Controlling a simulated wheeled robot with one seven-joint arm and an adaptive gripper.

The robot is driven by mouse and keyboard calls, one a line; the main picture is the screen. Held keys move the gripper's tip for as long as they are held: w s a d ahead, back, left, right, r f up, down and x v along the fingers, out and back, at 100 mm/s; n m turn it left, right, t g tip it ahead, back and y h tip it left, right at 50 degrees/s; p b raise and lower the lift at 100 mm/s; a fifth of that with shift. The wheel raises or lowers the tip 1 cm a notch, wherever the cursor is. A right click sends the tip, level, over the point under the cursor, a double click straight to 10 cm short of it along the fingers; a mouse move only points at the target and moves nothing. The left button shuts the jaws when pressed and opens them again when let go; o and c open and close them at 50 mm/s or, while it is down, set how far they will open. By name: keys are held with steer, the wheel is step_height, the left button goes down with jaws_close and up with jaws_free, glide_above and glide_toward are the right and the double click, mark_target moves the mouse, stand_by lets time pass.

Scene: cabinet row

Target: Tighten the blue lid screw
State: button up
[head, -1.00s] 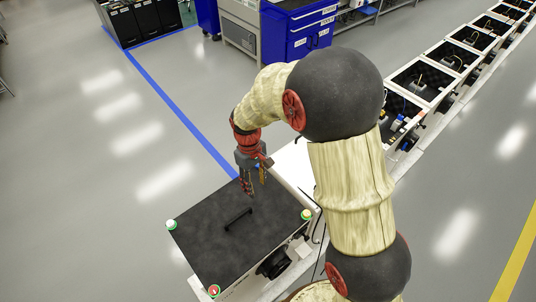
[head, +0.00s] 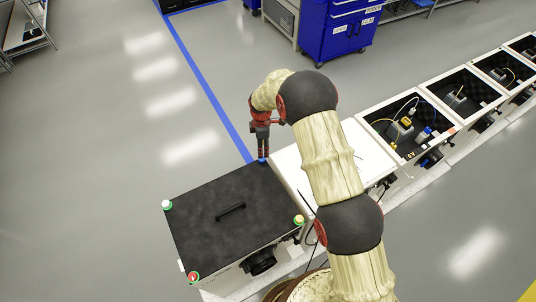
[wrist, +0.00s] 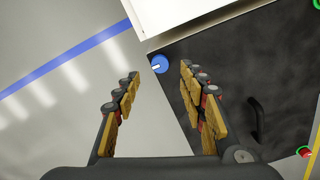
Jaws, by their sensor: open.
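The blue lid screw (wrist: 159,63) sits at a corner of the black lid (wrist: 230,75), which has a dark handle (wrist: 255,120). In the head view the blue screw (head: 262,160) is at the lid's far corner, directly below my gripper (head: 262,152). In the wrist view my gripper (wrist: 160,75) is open and empty, with its yellow-padded fingers apart. The screw appears between the fingertips or just beyond them; I cannot tell the gap in height. A pale slot mark shows on its top.
A white panel (head: 290,165) adjoins the lid. Open boxes (head: 408,125) run to the upper right. Grey floor left is clear.

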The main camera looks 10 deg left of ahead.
mark_target(263, 158)
steer(key=shift+a+n, duration=0.1)
steer(key=shift+n, duration=0.4)
steer(key=shift+f, duration=0.3)
step_height(263, 158, down, 7)
steer(key=shift+f, duration=0.15)
jaws_close()
stand_by(0.3)
